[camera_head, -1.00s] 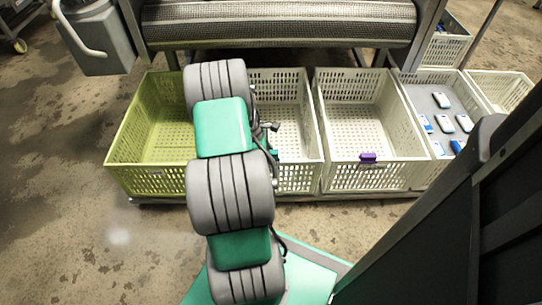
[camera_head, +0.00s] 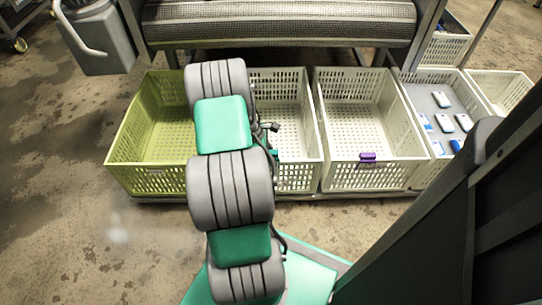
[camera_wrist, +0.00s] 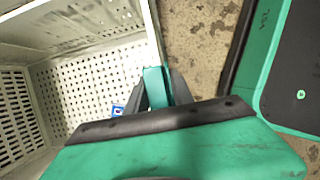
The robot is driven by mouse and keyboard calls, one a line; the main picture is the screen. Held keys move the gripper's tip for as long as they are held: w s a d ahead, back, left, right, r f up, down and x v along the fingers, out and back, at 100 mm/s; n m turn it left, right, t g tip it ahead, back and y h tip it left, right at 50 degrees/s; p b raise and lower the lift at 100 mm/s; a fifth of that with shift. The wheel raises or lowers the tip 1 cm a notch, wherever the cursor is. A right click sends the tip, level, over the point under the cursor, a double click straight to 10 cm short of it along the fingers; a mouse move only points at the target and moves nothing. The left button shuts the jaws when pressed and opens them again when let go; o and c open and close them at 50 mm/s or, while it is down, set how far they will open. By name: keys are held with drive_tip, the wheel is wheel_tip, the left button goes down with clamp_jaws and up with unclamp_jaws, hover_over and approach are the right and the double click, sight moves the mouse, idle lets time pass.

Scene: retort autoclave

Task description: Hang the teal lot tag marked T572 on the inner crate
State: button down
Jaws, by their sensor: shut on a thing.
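My gripper (camera_wrist: 160,92) is shut on a teal tag (camera_wrist: 154,86), seen in the wrist view. No marking on the tag is readable. The tag is in line with the wall of a cream crate (camera_wrist: 152,28); I cannot tell whether it touches or straddles the rim. In the head view my arm hides my gripper and part of the second crate from the left (camera_head: 300,160), a cream one. A small teal patch (camera_head: 273,153) shows near its front wall. Which crate is the inner one is not marked.
A yellow-green crate (camera_head: 125,135) stands left. A cream crate (camera_head: 400,125) to the right has a purple tag (camera_head: 367,157) on its front rim. Beyond it a crate (camera_head: 405,90) holds several blue-and-white items. A mesh roller (camera_head: 280,25) lies behind. Floor in front is clear.

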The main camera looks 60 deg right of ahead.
drive_tip(key=shift+f+b, duration=0.55)
drive_tip(key=shift+f, duration=0.8)
drive_tip(key=c, duration=1)
unclamp_jaws()
drive_tip(key=shift+r, duration=0.1)
drive_tip(key=p+v, duration=0.3)
drive_tip(key=v, duration=0.4)
drive_tip(key=shift+s, duration=0.1)
drive_tip(key=shift+w+a+r, duration=0.1)
drive_tip(key=shift+w+r, duration=0.1)
drive_tip(key=shift+r, duration=0.1)
